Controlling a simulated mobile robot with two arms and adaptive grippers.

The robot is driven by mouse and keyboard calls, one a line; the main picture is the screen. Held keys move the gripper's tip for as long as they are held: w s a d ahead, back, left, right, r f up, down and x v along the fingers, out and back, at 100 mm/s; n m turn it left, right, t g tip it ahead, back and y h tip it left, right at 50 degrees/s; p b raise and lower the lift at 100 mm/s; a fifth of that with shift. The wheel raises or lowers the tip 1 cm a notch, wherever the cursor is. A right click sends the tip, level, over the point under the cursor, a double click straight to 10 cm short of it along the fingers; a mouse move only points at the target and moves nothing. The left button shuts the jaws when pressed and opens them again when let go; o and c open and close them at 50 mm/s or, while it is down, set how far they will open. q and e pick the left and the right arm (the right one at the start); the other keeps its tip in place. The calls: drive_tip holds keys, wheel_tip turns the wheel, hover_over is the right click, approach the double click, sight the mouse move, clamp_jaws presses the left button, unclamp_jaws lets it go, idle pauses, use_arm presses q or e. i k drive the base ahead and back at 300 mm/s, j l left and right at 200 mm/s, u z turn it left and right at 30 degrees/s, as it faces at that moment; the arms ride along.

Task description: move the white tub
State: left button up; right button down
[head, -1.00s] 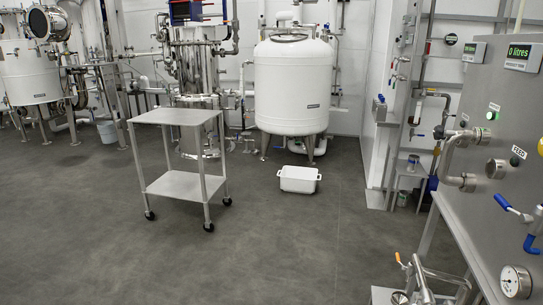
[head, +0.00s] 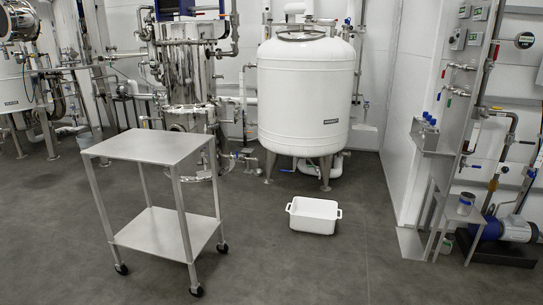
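The white tub (head: 314,220) sits upright on the dark floor in the head view, a little right of the middle. It is rectangular with a handle at each end, and it looks empty from here. It stands in front of the large white tank (head: 306,98). Neither of my grippers is in the head view.
A metal cart (head: 148,148) with two shelves and wheels stands left of the tub; both shelves are bare. A small metal stand (head: 462,212) and a blue pump (head: 492,229) are at the right by the wall. The floor (head: 300,270) before the tub is clear.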

sight(314, 216)
drive_tip(key=i, duration=2.15)
